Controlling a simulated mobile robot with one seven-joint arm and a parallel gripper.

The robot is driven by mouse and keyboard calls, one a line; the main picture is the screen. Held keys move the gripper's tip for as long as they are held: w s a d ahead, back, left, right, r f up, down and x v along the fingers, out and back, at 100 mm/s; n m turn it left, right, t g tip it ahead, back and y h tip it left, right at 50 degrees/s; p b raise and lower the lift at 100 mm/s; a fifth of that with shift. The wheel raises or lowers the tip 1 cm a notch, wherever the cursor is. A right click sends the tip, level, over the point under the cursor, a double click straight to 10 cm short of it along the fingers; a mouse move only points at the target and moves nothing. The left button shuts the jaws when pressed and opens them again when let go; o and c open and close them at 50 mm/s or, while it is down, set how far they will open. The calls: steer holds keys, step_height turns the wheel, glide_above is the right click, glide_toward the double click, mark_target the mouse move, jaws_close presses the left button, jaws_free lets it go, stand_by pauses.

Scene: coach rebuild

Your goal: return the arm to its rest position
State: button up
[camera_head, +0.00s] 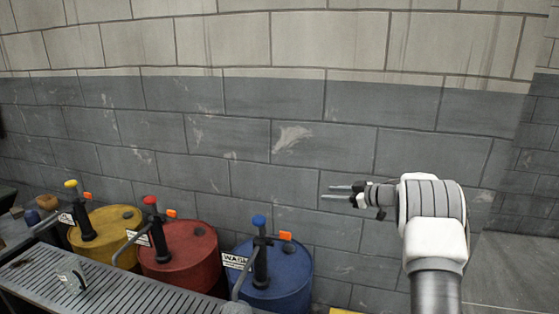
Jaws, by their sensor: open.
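My gripper (336,191) is in the head view, right of the middle, at the end of my white and grey arm (435,225). Its two thin fingers point left and are apart, with nothing between them. It is in front of the grey block wall and touches nothing that I can see. The arm comes up from the bottom right edge and bends left at the top.
A yellow drum (107,236), a red drum (184,258) and a blue drum (282,283) with hand pumps stand along the wall (290,190). A slatted metal bench (120,292) is in front of them, with a small metal piece (71,273) on it. Floor (515,262) shows at right.

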steer(key=s+d+r+m+t+h, duration=0.1)
steer(key=d+r+m+t+h, duration=0.2)
steer(key=r, duration=0.8)
steer(key=s+r+m+t+h, duration=0.25)
steer(key=r+h, duration=0.25)
steer(key=r, duration=0.5)
steer(key=s+d+r+m+h, duration=0.1)
steer(key=s+r+m+h, duration=0.3)
steer(key=s, duration=0.3)
steer(key=s+a+f+g, duration=0.3)
steer(key=s+f, duration=0.1)
steer(key=s, duration=0.9)
steer(key=s+a+f+m+g+y, duration=0.1)
steer(key=s+a+f+g, duration=0.2)
steer(key=s, duration=1)
steer(key=s+a+f+m+g, duration=0.1)
steer(key=s+a+f+g, duration=0.2)
steer(key=s, duration=1)
step_height(320, 180, down, 4)
steer(key=shift+s+a+f+g, duration=0.15)
steer(key=shift+a+f+g, duration=0.15)
steer(key=shift+a, duration=0.8)
